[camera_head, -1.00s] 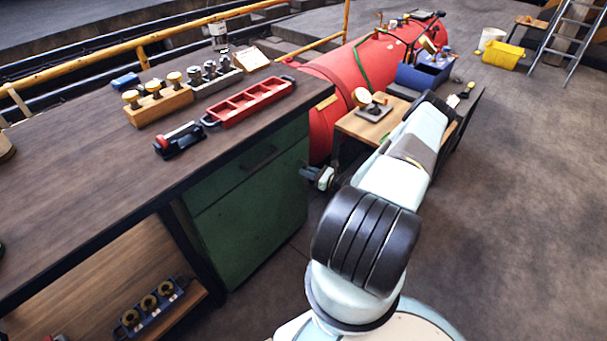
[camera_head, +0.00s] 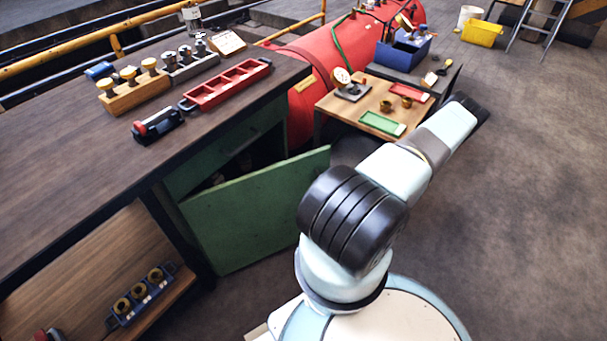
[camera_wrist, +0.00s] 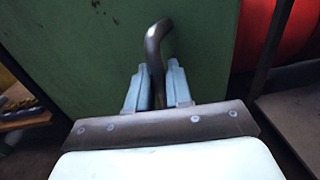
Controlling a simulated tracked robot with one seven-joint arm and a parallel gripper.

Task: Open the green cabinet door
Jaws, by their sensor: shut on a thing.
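The green cabinet door (camera_head: 258,208) stands partly open under the workbench, swung out from the green cabinet (camera_head: 215,165). A dark gap shows the cabinet's inside above and behind the door's top edge. In the wrist view the green door panel (camera_wrist: 85,45) fills much of the picture, with a dark bent metal handle (camera_wrist: 153,45) on it. My gripper (camera_wrist: 158,88) is shut on the handle, with one pale finger on each side. In the head view the gripper is hidden behind my arm.
The workbench (camera_head: 60,150) carries a red tray (camera_head: 228,85) and several tools. A small wooden table (camera_head: 335,105) with a green tray (camera_head: 382,123) stands right of the cabinet, near a red boiler (camera_head: 300,100). The floor at right is clear.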

